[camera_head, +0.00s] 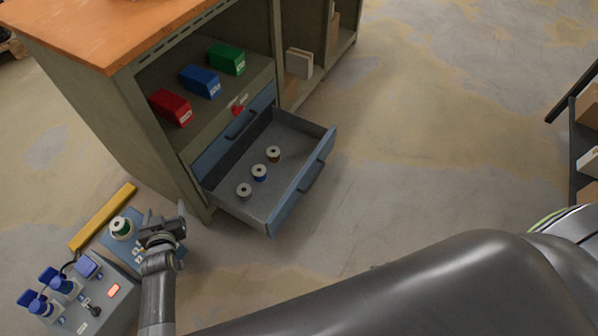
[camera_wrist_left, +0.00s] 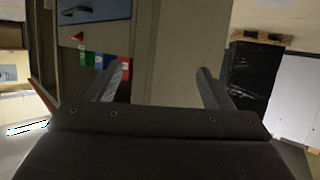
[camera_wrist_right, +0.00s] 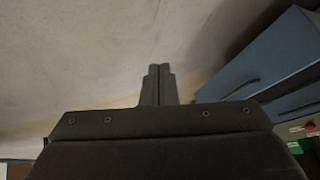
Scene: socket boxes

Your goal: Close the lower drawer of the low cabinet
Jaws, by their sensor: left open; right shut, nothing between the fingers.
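The low cabinet (camera_head: 115,125) has an orange top and two blue-fronted drawers. Its lower drawer (camera_head: 285,205) is pulled well out, with three spools (camera_head: 260,172) inside; the upper drawer (camera_head: 228,135) above it is shut. In the right wrist view a blue drawer front (camera_wrist_right: 272,65) with a dark handle shows at the right. My right gripper (camera_wrist_right: 159,70) is shut and empty, apart from that front; the head view hides it. My left gripper (camera_head: 165,217) is open and empty, left of the drawer; the left wrist view shows its spread fingers (camera_wrist_left: 162,82) before the cabinet side.
Red (camera_head: 171,106), blue (camera_head: 200,81) and green (camera_head: 227,59) boxes sit on the shelf above the drawers. A grey socket box (camera_head: 105,300) with blue plugs stands at lower left, near a yellow bar (camera_head: 103,216). The floor (camera_head: 420,150) right of the drawer is clear.

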